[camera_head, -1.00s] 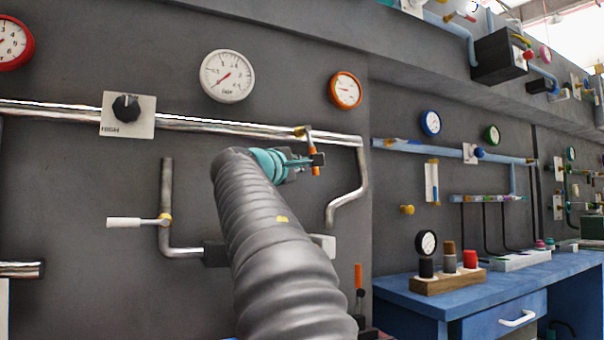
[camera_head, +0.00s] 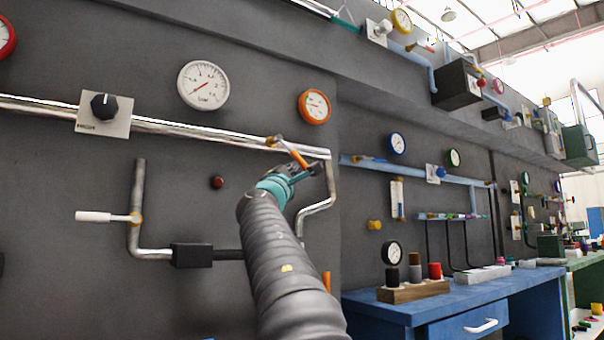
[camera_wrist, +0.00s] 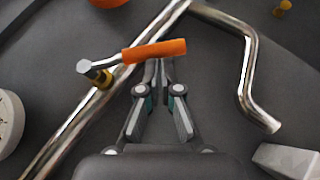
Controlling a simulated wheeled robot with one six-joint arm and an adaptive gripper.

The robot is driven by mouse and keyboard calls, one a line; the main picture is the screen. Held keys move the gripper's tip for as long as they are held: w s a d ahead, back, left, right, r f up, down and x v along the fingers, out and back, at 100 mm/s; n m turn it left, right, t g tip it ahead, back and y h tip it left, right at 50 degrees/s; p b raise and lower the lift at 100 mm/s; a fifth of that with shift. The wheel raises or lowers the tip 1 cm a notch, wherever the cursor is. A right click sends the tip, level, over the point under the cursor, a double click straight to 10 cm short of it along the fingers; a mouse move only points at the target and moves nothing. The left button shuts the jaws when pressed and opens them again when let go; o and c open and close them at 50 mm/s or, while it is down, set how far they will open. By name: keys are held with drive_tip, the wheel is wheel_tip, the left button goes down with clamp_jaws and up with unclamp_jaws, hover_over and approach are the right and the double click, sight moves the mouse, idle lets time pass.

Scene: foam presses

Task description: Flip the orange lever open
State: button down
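The orange lever (camera_head: 298,158) is mounted by a brass fitting on the upper silver pipe, left of the pipe's right-hand bend. Its handle slants down to the right in the head view. In the wrist view the orange handle (camera_wrist: 155,50) lies nearly level, with its pivot to the left. My gripper (camera_head: 306,172) is just below the handle. In the wrist view its fingertips (camera_wrist: 161,68) are drawn together at the handle's lower edge, and they look empty. I cannot tell whether they touch the handle.
The silver pipe (camera_head: 200,133) runs along the grey wall and bends down right of the lever. A white-handled lever (camera_head: 105,217), an orange-rimmed gauge (camera_head: 315,106) and a white gauge (camera_head: 203,85) are nearby. A blue bench (camera_head: 450,300) stands at the lower right.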

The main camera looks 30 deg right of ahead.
sight(303, 163)
drive_tip(key=shift+d+r+p, duration=0.45)
drive_tip(key=shift+d+r, duration=0.1)
drive_tip(key=shift+d, duration=0.25)
drive_tip(key=shift+d+r+p, duration=0.45)
drive_tip(key=shift+d+r, duration=0.1)
drive_tip(key=shift+d, duration=0.2)
drive_tip(key=shift+d+r+p, duration=0.75)
drive_tip(key=shift+r+p, duration=0.2)
drive_tip(key=shift+r, duration=0.2)
drive_tip(key=f+b, duration=0.4)
drive_tip(key=f, duration=0.1)
drive_tip(key=shift+w+b, duration=0.35)
drive_tip(key=shift+b, duration=0.05)
drive_tip(key=s+f+b, duration=0.1)
drive_tip(key=s+f, duration=0.4)
drive_tip(key=f, duration=0.2)
drive_tip(key=shift+s+f, duration=0.15)
drive_tip(key=shift+s, duration=0.1)
